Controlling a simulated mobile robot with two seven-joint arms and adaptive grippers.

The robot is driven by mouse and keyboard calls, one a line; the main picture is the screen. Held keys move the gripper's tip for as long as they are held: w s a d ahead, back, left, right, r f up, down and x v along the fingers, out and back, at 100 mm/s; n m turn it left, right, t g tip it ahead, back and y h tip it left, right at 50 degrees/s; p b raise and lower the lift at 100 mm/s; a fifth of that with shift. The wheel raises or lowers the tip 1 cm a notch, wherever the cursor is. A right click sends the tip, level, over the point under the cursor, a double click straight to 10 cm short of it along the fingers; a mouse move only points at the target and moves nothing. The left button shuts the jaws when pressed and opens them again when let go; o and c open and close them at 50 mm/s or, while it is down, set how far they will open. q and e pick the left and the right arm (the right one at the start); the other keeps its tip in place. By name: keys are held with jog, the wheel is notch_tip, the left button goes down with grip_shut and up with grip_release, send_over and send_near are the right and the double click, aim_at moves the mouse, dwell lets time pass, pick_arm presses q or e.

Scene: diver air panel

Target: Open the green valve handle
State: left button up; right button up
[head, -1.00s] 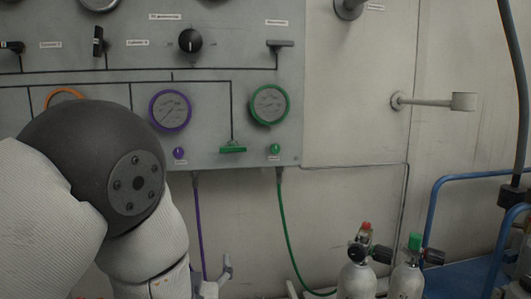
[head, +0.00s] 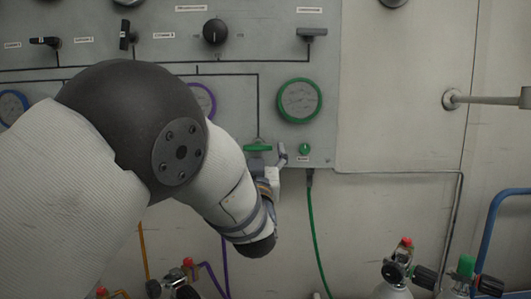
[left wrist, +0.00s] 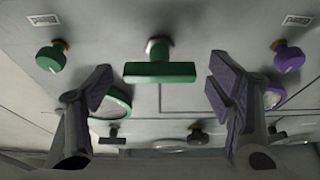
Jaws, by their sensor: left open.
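The green valve handle (head: 256,148) is a flat bar low on the grey panel, left of and below the green-rimmed gauge (head: 299,101). In the head view it lies level, partly beside my gripper. In the left wrist view the green handle (left wrist: 160,72) is a wide bar on a short stem, between my two fingers and apart from both. My left gripper (head: 278,160) is just below and right of the handle in the head view. The left wrist view shows the left gripper (left wrist: 160,80) open and empty. My right gripper is not in view.
A green knob (left wrist: 51,57) and a purple knob (left wrist: 288,56) flank the handle in the left wrist view. A green hose (head: 317,230) hangs below the panel. Gas cylinders (head: 392,290) stand at lower right. Black valve handles (head: 312,33) sit higher on the panel.

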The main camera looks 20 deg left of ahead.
pick_arm(q)
jog(key=shift+w, duration=0.1)
jog(key=shift+c, duration=0.2)
jog(key=c, duration=1.1)
